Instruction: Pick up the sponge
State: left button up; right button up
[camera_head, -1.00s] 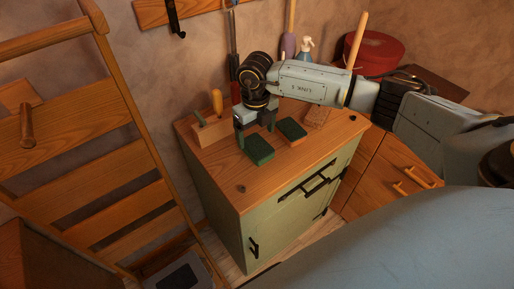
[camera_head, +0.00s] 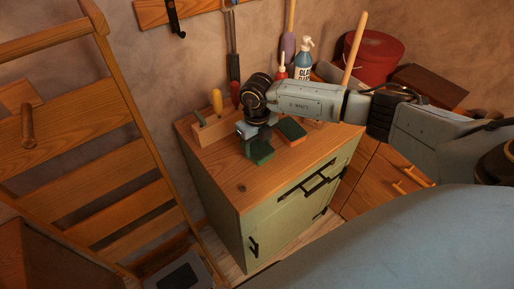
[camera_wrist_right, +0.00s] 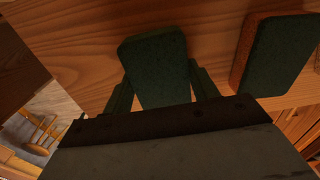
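A dark green sponge (camera_head: 262,153) lies on the wooden top of the green cabinet (camera_head: 262,187). My right gripper (camera_head: 256,144) is lowered over it from above, partly hiding it. In the right wrist view the green sponge (camera_wrist_right: 156,62) lies between the two fingers, one along each side. The fingers look spread, with a slight gap at the left one; contact at the right one is unclear. A second green-topped block with a reddish-brown side (camera_head: 291,130) lies just to the right, apart from the gripper. My left gripper is not in view.
A wooden block holding colored-handled tools (camera_head: 209,131) stands behind the gripper. A spray bottle (camera_head: 303,62) and a red round container (camera_head: 373,60) stand farther back. A wooden ladder-like frame (camera_head: 85,130) is at left.

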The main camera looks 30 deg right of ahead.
aim_at(257, 145)
jog(key=shift+c, duration=1.1)
notch_tip(257, 145, up, 10)
